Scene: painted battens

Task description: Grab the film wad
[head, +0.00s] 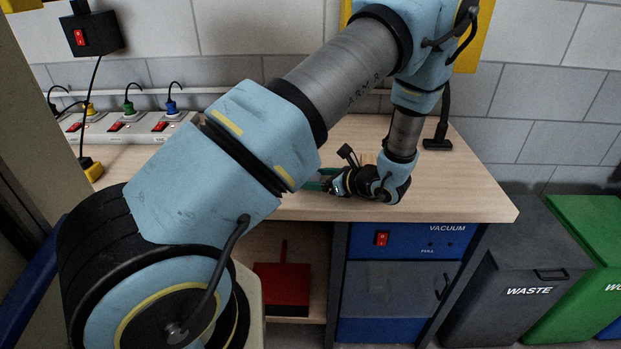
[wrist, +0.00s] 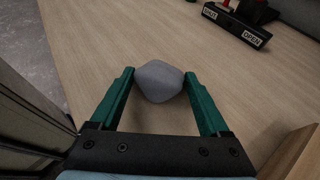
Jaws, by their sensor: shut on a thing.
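In the wrist view, the film wad (wrist: 159,81) is a grey, rounded lump. It sits between the green fingertips of my gripper (wrist: 160,80), which touch it on both sides. My gripper is shut on it, over the wooden bench top. In the head view, my gripper (head: 326,180) is low over the bench near its front edge, partly hidden by my own arm. I cannot make out the wad in that view.
The wooden bench top (head: 470,185) is mostly clear on the right. A power strip (head: 130,125) with plugs lies at the back left. A black device marked OPEN (wrist: 238,25) stands on the bench. A grey waste bin (head: 530,280) and a green bin (head: 590,235) stand right of the bench.

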